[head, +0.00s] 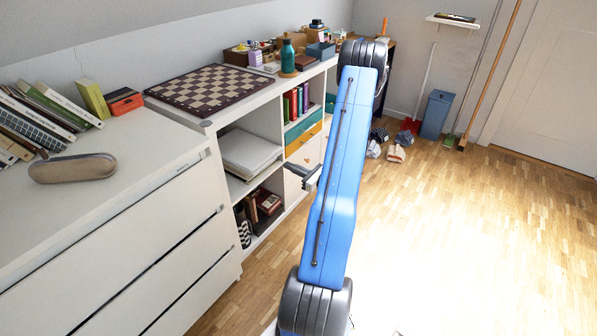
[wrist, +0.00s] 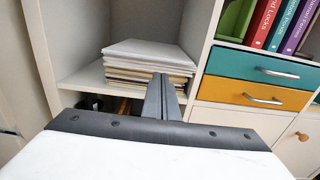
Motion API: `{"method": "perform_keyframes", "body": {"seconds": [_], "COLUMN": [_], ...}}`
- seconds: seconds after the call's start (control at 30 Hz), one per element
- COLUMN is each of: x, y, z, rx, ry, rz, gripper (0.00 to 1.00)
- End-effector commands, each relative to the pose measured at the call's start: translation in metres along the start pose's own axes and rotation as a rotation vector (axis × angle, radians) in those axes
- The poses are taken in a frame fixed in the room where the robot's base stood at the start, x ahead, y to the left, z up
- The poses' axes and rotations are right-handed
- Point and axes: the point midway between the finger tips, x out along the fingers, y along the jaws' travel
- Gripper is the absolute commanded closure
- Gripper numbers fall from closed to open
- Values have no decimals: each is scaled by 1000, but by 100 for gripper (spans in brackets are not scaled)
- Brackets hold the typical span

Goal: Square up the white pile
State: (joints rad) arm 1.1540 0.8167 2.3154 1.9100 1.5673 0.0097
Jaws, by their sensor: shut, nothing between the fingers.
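The white pile (head: 249,150) lies on a shelf of the white open unit. The wrist view shows it as a stack of flat white and cream sheets or folders (wrist: 150,55), with edges that do not line up evenly; the top ones look turned against those below. My gripper (head: 312,178) is in front of the unit. In the wrist view my gripper (wrist: 161,88) has its fingers together and empty, pointing at the pile's right front part and hiding some of it. I cannot tell whether the fingertips touch the pile.
Right of the pile are a teal drawer (wrist: 260,68) and a yellow drawer (wrist: 250,94) with metal handles, under upright books (wrist: 285,25). A chessboard (head: 212,87) lies on top of the unit. A white chest of drawers (head: 120,240) stands at left. Floor at right is open.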

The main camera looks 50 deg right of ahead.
Motion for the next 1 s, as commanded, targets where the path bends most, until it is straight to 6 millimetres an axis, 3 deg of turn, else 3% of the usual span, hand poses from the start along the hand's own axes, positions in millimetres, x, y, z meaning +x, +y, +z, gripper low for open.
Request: {"method": "perform_keyframes", "body": {"seconds": [0.2,0.4,1.0], "x": [34,55,67], "y": [1,1,0], "z": [0,0,0], "rx": [-2,-1,-1], "ry": [-1,-1,0], "rz": [3,3,1], "gripper": [100,100,100]}}
